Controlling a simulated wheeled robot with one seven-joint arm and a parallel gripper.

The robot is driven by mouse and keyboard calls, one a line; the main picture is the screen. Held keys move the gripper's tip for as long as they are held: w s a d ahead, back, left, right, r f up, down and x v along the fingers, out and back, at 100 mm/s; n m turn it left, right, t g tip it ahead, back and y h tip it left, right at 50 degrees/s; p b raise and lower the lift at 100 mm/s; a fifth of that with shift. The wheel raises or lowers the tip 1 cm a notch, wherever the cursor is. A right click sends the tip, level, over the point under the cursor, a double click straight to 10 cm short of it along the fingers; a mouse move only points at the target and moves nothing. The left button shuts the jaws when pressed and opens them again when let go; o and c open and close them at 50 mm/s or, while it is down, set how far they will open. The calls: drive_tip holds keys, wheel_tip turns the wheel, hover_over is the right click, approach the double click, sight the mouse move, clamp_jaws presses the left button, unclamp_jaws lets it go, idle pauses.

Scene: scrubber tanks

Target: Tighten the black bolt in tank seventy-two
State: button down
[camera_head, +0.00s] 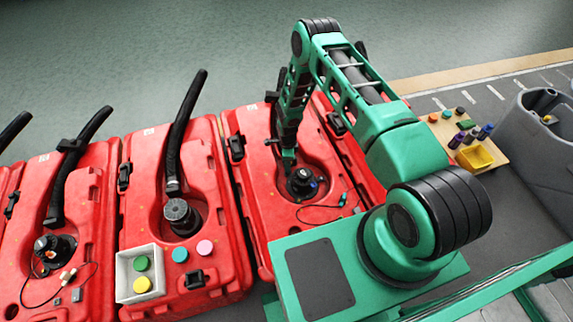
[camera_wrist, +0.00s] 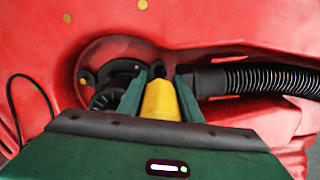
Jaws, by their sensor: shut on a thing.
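My gripper (camera_head: 288,158) reaches down over a red tank (camera_head: 262,210), close beside the round black fitting (camera_head: 301,183) in its recess. In the wrist view my gripper (camera_wrist: 160,90) has its green fingers on either side of a yellow piece (camera_wrist: 162,102) and is shut on it. A dark tip (camera_wrist: 158,70) shows at the far end of the yellow piece, against the black fitting (camera_wrist: 112,82). I cannot tell whether it touches a bolt. The black bolt is not clearly seen, and no tank number is readable.
A black ribbed hose (camera_wrist: 265,77) runs right from the fitting. A thin black cable (camera_head: 318,206) lies on the tank. The neighbouring red tank (camera_head: 142,190) carries a white tray (camera_head: 128,262) with coloured caps. A wooden board (camera_head: 488,150) with small parts and a grey bin (camera_head: 535,135) stand at right.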

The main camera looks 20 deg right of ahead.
idle(0.5)
drive_tip(key=shift+r, duration=0.95)
